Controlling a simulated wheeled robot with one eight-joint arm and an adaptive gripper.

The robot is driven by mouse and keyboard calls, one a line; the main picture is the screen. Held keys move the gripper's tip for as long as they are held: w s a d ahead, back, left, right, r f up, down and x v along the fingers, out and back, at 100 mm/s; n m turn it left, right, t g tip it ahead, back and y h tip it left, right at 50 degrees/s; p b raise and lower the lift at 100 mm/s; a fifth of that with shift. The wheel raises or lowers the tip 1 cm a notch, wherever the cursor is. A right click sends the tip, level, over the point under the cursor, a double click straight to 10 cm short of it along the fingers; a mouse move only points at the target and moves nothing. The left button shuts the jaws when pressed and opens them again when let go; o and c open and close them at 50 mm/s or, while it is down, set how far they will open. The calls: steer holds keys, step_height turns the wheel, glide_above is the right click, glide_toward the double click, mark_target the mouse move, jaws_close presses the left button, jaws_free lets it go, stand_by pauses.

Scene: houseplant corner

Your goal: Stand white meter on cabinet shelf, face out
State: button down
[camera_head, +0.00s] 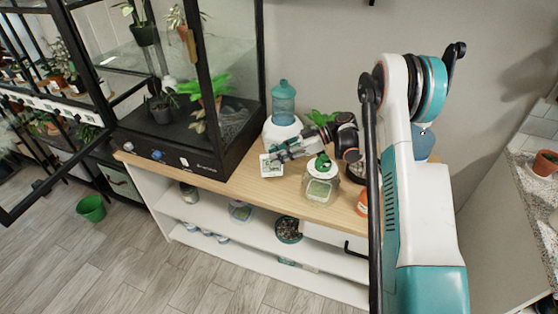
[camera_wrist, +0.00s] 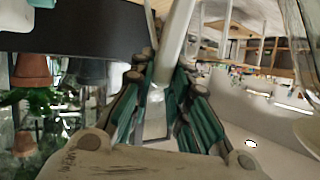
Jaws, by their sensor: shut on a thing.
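The white meter (camera_head: 270,166) is a small square white thing with a dark-marked face towards the head camera. It is at my gripper's tips, over the wooden top beside the glass cabinet. My gripper (camera_head: 277,154) is shut on it; whether the meter touches the wood is unclear. In the wrist view a pale part (camera_wrist: 156,118), likely the meter, shows between the teal fingers of my gripper (camera_wrist: 165,95). The black-framed glass cabinet (camera_head: 196,160) stands left of my gripper with its door swung open and plants inside. Open white shelves (camera_head: 260,237) lie below the wooden top.
A white-based dispenser with a teal bottle (camera_head: 283,103) stands behind my gripper. A glass jar with a green lid (camera_head: 321,185) stands close to its right, with potted plants beyond. The open black door (camera_head: 60,175) reaches into the room. A green bucket (camera_head: 91,208) is on the floor.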

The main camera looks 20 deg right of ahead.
steer(key=shift+f, duration=0.95)
steer(key=shift+f+b, duration=0.4)
steer(key=shift+b, duration=0.15)
steer(key=shift+f, duration=0.25)
steer(key=c, duration=1.5)
jaws_free()
steer(key=shift+r, duration=0.1)
